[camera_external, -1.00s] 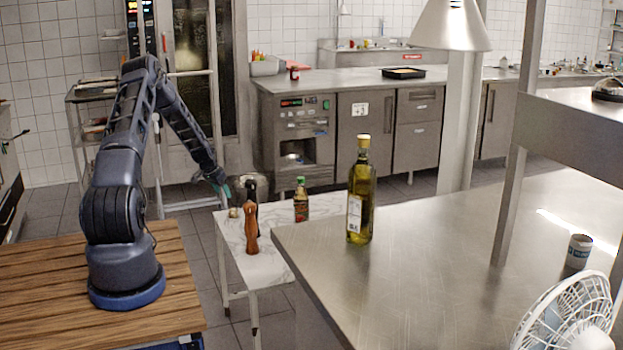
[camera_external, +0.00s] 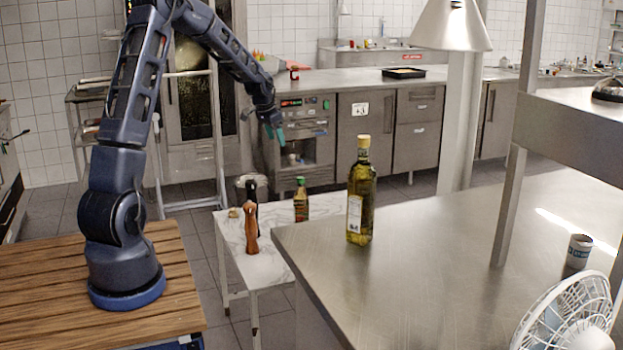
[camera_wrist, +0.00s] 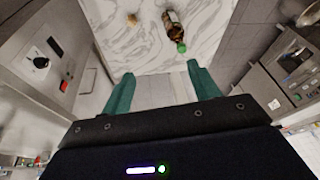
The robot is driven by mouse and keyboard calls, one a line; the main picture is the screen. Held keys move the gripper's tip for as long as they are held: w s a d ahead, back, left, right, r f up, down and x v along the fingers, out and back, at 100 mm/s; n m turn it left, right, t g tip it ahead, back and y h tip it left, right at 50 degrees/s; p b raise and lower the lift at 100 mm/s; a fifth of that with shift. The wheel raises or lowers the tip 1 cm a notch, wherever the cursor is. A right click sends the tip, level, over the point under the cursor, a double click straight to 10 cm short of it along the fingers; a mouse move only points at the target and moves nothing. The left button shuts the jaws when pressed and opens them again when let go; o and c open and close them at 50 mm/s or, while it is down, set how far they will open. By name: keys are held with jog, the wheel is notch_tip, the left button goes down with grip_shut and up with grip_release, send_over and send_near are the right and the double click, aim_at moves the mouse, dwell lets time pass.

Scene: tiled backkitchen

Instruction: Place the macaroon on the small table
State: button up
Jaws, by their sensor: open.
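A small beige piece that looks like the macaroon (camera_external: 234,212) lies on the white marble top of the small table (camera_external: 262,268), near its far left corner. A small tan piece, probably the same macaroon (camera_wrist: 104,18), shows at the top of the wrist view on the marble (camera_wrist: 142,52). My gripper (camera_external: 276,132) is raised well above and beyond the far end of the table. Its teal fingers (camera_wrist: 160,75) are apart with nothing between them.
The bottle also shows in the wrist view (camera_wrist: 173,28). A tall oil bottle (camera_external: 360,200) stands on the steel counter (camera_external: 430,260) at right.

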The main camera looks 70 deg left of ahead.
jog(key=s+d+r, duration=0.3)
jog(key=d+r, duration=0.3)
jog(key=d, duration=0.4)
jog(key=s+d+r+m, duration=0.1)
jog(key=s+d+r, duration=0.3)
jog(key=d, duration=0.6)
jog(key=s+d+r, duration=0.1)
jog(key=d+r, duration=0.6)
jog(key=d, duration=0.3)
jog(key=s+d, duration=0.8)
jog(key=s, duration=0.4)
jog(key=s+d+m+t+h, duration=0.1)
jog(key=s+d, duration=0.7)
jog(key=s, duration=0.3)
jog(key=shift+s+d+r+h, duration=0.3)
jog(key=shift+s+d+r, duration=0.05)
jog(key=shift+d+r, duration=0.1)
